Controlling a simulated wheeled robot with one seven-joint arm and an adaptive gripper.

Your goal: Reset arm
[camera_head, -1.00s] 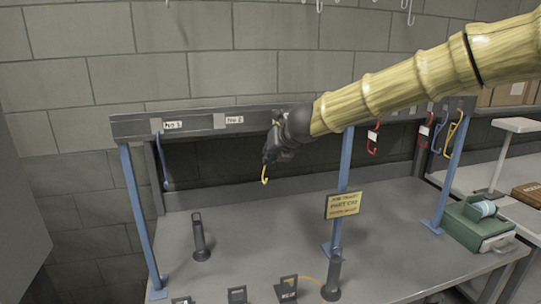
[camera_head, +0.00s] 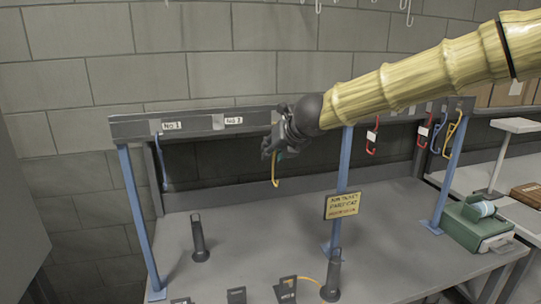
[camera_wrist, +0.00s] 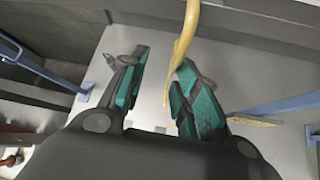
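My gripper (camera_head: 272,152) is just below the overhead rail (camera_head: 190,126), near the second label. The wrist view shows its two teal-padded fingers (camera_wrist: 163,68) apart, with a clear gap between them. A yellow hook (camera_head: 275,174) hangs down by the fingers. In the wrist view the yellow hook (camera_wrist: 185,45) runs from the top edge down into the gap, close to the right finger. It is clear of the left finger; whether it touches the right one I cannot tell. My gripper hides its upper end in the head view.
A blue hook (camera_head: 161,165) hangs at the rail's left. Red hooks (camera_head: 372,137) and another yellow hook (camera_head: 451,135) hang at the right. Blue posts (camera_head: 343,190) carry the rail. Dark cylinders (camera_head: 199,240), a yellow sign (camera_head: 342,205) and a green box (camera_head: 478,226) stand below.

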